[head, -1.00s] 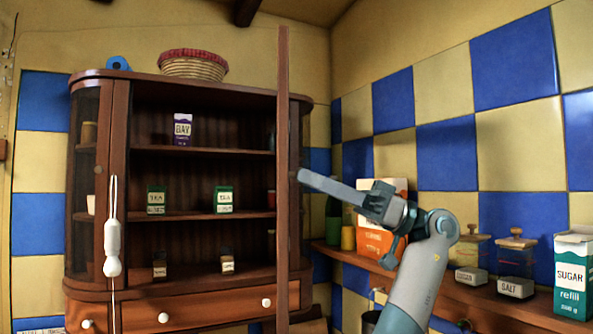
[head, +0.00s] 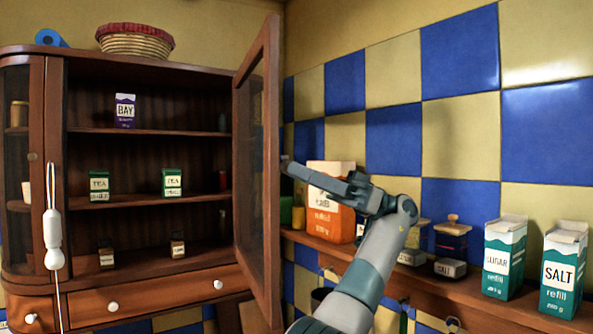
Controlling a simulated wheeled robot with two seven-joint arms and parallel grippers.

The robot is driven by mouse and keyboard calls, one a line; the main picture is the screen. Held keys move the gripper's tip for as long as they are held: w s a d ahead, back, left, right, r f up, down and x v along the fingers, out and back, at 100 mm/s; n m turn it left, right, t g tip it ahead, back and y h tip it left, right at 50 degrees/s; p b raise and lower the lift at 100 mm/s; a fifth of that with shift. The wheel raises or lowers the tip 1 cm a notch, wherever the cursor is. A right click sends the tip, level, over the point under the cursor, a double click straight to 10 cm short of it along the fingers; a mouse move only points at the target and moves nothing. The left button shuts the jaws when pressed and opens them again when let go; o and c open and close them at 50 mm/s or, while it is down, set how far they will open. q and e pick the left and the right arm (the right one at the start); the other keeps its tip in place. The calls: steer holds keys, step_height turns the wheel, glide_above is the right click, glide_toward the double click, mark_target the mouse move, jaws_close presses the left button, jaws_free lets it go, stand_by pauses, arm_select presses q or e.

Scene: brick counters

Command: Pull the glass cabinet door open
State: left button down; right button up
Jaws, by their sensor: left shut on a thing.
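The glass cabinet door (head: 271,190) has a brown wooden frame with a dark glass pane (head: 252,160). It stands swung outward from the right side of the cabinet (head: 150,64), with its inner face in view. My left gripper (head: 291,168) is at the outer side of the door's free edge, about mid-height. It is shut on the door's small knob, which is mostly hidden by the fingers. My right gripper is not in view.
The open shelves hold a bay box (head: 125,111), tea boxes (head: 172,182) and small jars. A wall shelf (head: 450,292) at right bears an orange-and-white box (head: 330,215), a sugar carton (head: 503,258) and a salt carton (head: 563,270). A basket (head: 135,42) sits on top.

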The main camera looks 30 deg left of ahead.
arm_select(q)
steer(key=shift+r, duration=0.1)
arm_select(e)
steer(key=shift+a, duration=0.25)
arm_select(q)
steer(key=c, duration=1.6)
jaws_free()
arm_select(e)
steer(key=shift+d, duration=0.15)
arm_select(q)
steer(key=shift+s+a, duration=0.15)
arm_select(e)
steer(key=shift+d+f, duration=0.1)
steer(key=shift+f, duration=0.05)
